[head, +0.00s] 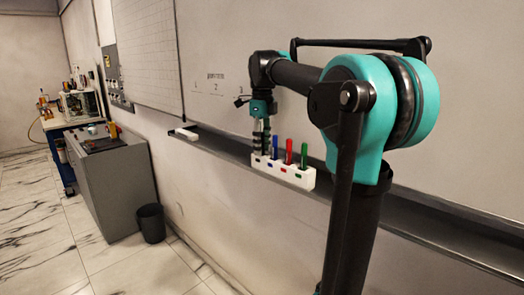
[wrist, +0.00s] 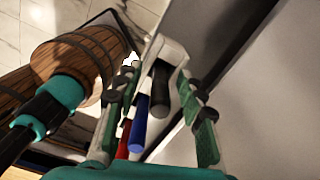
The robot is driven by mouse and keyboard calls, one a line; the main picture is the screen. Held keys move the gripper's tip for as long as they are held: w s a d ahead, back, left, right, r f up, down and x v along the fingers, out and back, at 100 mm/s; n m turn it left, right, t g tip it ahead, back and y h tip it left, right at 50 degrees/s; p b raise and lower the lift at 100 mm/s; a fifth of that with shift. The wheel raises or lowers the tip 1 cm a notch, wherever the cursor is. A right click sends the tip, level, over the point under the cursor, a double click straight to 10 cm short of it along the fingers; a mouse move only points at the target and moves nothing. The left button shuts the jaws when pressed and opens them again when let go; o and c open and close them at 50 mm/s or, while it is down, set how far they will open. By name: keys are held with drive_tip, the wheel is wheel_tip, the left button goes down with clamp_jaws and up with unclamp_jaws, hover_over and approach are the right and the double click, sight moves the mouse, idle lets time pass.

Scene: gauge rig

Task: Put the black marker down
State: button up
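The white marker holder (head: 285,175) sits on the tray under the whiteboard; its end also shows in the wrist view (wrist: 172,50). The black marker (wrist: 160,92) stands in the holder's end slot, between my fingers. In the head view it is hidden behind my gripper (head: 261,148). In the wrist view my gripper (wrist: 160,82) is open, with a visible gap between the marker and each finger. The blue marker (head: 274,146), red marker (head: 289,151) and green marker (head: 304,155) stand in the other slots.
The dark tray ledge (head: 420,225) runs along the whiteboard (head: 460,130). A white eraser-like block (head: 186,134) lies on it to the left. A grey cabinet (head: 112,180), a black bin (head: 151,223) and a cluttered workbench (head: 75,125) stand at the left.

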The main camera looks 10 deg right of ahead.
drive_tip(key=shift+f, duration=0.1)
clamp_jaws()
idle(0.4)
wheel_tip(320, 180, up, 20)
idle(0.6)
